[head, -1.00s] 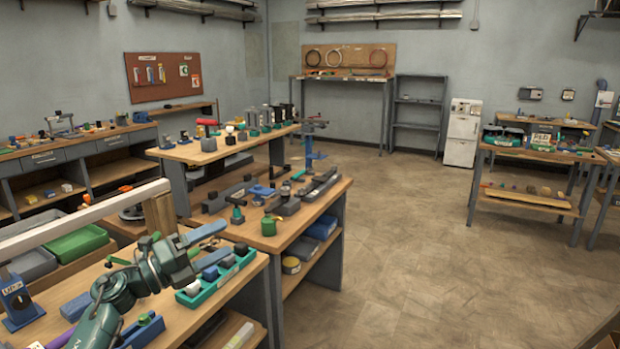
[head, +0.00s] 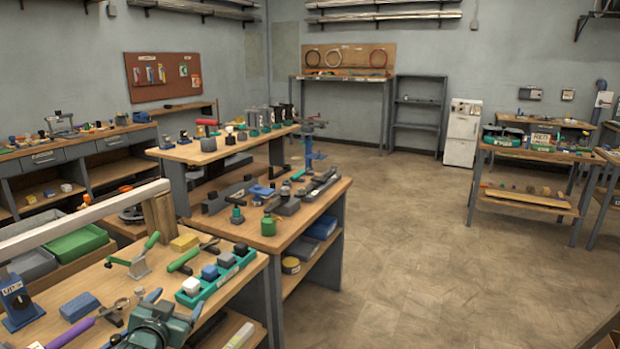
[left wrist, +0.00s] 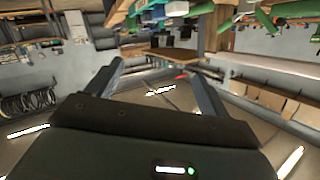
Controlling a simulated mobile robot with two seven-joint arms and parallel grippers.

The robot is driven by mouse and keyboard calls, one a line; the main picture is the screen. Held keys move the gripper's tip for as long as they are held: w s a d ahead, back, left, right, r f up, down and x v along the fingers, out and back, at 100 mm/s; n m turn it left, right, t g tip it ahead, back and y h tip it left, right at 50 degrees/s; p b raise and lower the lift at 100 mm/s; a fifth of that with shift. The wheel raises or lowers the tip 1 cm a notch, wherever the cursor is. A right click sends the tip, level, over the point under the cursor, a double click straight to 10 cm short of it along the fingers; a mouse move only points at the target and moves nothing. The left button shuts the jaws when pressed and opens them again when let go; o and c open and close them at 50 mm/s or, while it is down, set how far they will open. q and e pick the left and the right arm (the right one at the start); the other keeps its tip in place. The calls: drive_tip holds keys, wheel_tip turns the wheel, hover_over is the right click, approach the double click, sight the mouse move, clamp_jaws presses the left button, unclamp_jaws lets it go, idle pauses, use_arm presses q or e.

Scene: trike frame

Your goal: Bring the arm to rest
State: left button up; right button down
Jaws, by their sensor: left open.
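My left gripper (head: 168,304) is low in the head view, over the front part of the near workbench (head: 50,288). Its two fingers stand apart, with nothing seen between them. In the left wrist view the open fingers (left wrist: 157,80) have a clear gap, and the room appears upside down behind them. My left wrist and forearm hide part of the bench below. My right arm and gripper are not in view.
A teal tray (head: 220,282) with several blocks lies beside the gripper. A blue block (head: 79,307), a purple-handled tool (head: 70,333), a yellow block (head: 184,242) and a green-handled clamp (head: 139,262) are nearby. The floor (head: 430,255) to the right is clear.

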use_arm(q)
drive_tip(key=s+d+f+g+h, duration=0.1)
drive_tip(key=s+d+f, duration=0.3)
drive_tip(key=s+f, duration=0.25)
drive_tip(key=s+d+f+g+h, duration=0.1)
drive_tip(key=s+d+f, duration=0.35)
drive_tip(key=s, duration=0.35)
drive_tip(key=s+d+f+g, duration=0.1)
drive_tip(key=s+d+f, duration=0.1)
drive_tip(key=s, duration=0.7)
drive_tip(key=s+d+f+g+h, duration=0.1)
drive_tip(key=s+d, duration=0.3)
drive_tip(key=s, duration=0.5)
drive_tip(key=shift+d+f+n+g+h, duration=0.3)
drive_tip(key=shift+f+g, duration=0.1)
drive_tip(key=shift+g, duration=0.1)
